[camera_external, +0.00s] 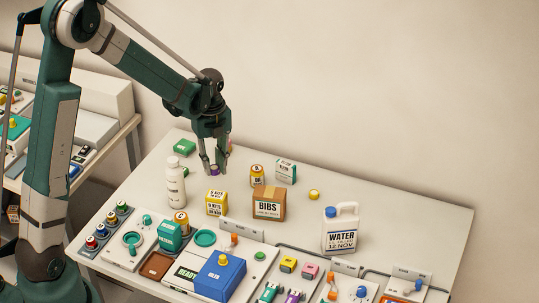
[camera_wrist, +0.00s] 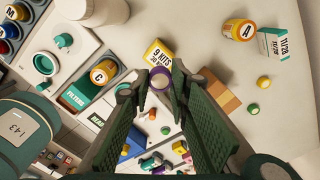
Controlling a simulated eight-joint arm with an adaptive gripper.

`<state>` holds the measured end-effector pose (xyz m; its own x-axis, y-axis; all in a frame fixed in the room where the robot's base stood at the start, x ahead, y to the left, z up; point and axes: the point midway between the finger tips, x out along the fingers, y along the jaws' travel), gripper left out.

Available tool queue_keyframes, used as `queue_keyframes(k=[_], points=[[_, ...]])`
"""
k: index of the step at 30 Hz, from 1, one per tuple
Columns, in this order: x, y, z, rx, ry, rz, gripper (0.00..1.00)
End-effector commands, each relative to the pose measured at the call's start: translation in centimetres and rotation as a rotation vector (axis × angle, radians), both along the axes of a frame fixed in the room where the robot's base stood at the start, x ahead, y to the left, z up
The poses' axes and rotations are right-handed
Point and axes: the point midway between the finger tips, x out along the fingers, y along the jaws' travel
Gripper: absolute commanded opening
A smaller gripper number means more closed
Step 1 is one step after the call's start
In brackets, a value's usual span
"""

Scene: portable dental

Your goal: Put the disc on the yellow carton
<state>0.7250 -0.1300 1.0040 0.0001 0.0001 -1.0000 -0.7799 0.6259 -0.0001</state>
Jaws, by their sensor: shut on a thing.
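My gripper (camera_external: 215,168) is shut on a small purple disc (camera_wrist: 160,78) with a pale centre. The disc also shows as a purple spot between the fingertips in the external view (camera_external: 214,169). The yellow carton (camera_external: 216,203), with dark print reading "9 KITS", stands upright on the table. The held disc is in the air and appears above the carton's top in the external view. In the wrist view the disc overlaps the near edge of the yellow carton (camera_wrist: 157,53). I cannot tell the exact height of the gap.
A white bottle (camera_external: 175,183) stands left of the carton and a brown BIBS box (camera_external: 268,203) right of it. A yellow can (camera_external: 256,175) and a white-teal carton (camera_external: 286,171) stand behind. A water jug (camera_external: 341,230) is at right. Trays and a blue box (camera_external: 220,276) fill the front.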

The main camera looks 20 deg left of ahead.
Motion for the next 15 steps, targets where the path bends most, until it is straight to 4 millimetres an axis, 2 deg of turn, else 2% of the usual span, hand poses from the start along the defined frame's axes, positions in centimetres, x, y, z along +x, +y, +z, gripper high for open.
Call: queue_keyframes(k=[9,15], points=[[0.0,0.0,-3.7,0.000,0.000,0.000,0.14],[0.0,0.0,-4.7,0.000,0.000,0.000,0.14]])
